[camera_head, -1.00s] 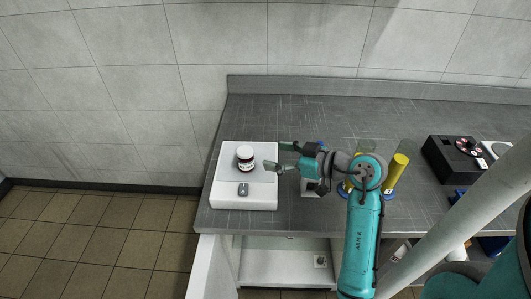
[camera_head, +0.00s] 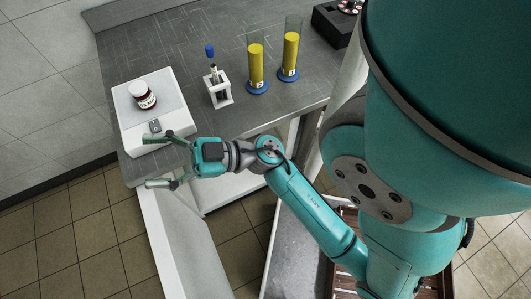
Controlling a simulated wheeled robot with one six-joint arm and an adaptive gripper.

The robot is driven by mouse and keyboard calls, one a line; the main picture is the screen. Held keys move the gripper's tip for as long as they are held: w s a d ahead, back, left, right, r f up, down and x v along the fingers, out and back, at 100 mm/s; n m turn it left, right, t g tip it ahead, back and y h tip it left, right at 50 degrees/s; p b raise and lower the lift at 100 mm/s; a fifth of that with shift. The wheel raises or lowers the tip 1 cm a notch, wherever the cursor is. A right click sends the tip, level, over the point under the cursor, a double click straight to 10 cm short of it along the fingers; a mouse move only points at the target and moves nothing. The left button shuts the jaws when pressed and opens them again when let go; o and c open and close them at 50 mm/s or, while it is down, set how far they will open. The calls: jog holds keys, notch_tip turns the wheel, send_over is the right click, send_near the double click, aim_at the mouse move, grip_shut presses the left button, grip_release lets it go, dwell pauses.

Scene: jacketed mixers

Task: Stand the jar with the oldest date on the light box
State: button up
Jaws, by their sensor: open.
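A jar (camera_head: 142,94) with a white lid, dark red contents and a white label stands upright on the white light box (camera_head: 173,108) at the left end of the bench. The date on its label is too small to read. My gripper (camera_head: 163,160) is open and empty, in front of the box's near edge, with its fingers pointing left. It is apart from the jar. Other jars are not clearly in view; the far black case is partly cut off by my arm.
Two yellow-filled cylinders (camera_head: 256,69) (camera_head: 290,54) on blue bases stand further right. A black case (camera_head: 334,24) with small round items is at top right. Bench edge lies below the box.

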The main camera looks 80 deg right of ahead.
jog(key=s+f+m+g+h, duration=0.2)
jog(key=s+f+m+h, duration=0.2)
jog(key=s+f, duration=0.4)
jog(key=s+a+f+m+g+h, duration=0.1)
jog(key=s+f+m+g+h, duration=0.2)
jog(key=s, duration=0.9)
notch_tip(320, 180, down, 6)
jog(key=h, duration=0.3)
jog(key=shift+s+r+m+g+h, duration=0.2)
jog(key=shift+s+m+g+h, duration=0.1)
jog(key=shift+s+m+h, duration=0.1)
